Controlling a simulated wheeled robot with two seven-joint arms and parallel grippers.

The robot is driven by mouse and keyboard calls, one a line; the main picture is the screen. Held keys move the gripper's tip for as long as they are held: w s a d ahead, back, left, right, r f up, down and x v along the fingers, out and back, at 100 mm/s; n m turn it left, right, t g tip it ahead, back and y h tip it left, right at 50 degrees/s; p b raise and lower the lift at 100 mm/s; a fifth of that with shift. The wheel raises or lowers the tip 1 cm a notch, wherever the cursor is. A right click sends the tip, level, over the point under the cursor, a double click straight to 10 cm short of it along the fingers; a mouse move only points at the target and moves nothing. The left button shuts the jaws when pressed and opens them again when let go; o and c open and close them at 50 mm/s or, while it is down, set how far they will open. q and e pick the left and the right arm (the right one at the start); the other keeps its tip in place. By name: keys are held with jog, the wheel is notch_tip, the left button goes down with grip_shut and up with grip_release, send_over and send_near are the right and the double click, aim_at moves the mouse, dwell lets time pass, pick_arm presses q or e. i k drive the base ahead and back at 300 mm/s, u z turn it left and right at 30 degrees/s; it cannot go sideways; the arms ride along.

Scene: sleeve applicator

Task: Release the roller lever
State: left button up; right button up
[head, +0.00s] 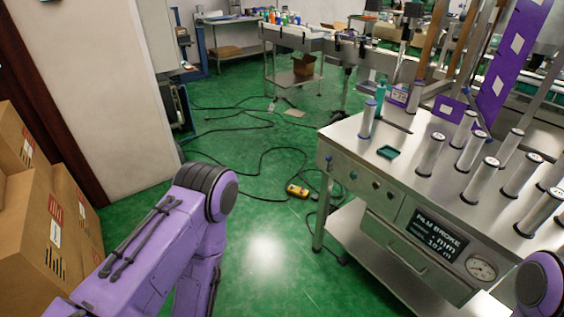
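The sleeve applicator (350,155) stands on the right, a steel bench with several upright silver rollers (480,180) on its top. Its front panel has a dark display (437,243) that seems to read "FILM BROKE", with a round gauge (482,268) beside it. A small blue-tipped knob (328,160) sits at the panel's left end; I cannot tell whether it is the roller lever. No other part is clearly a roller lever. My purple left arm shows at the lower left and a piece of my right arm at the lower right corner. Both grippers are out of view.
Cardboard boxes (40,215) are stacked at the left by a wall. Black cables (262,165) and a yellow device (297,190) lie on the green floor (265,250). A lower shelf (350,220) sits under the bench. Floor in front is mostly clear.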

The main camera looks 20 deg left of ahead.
aim_at(329, 157)
jog(key=u, duration=0.65)
jog(key=k, duration=0.9)
jog(key=u, duration=0.65)
jog(key=k, duration=0.4)
jog(key=u, duration=0.25)
jog(key=i, duration=1.95)
jog(key=z, duration=1.15)
jog(key=i, duration=0.45)
jog(key=z, duration=0.3)
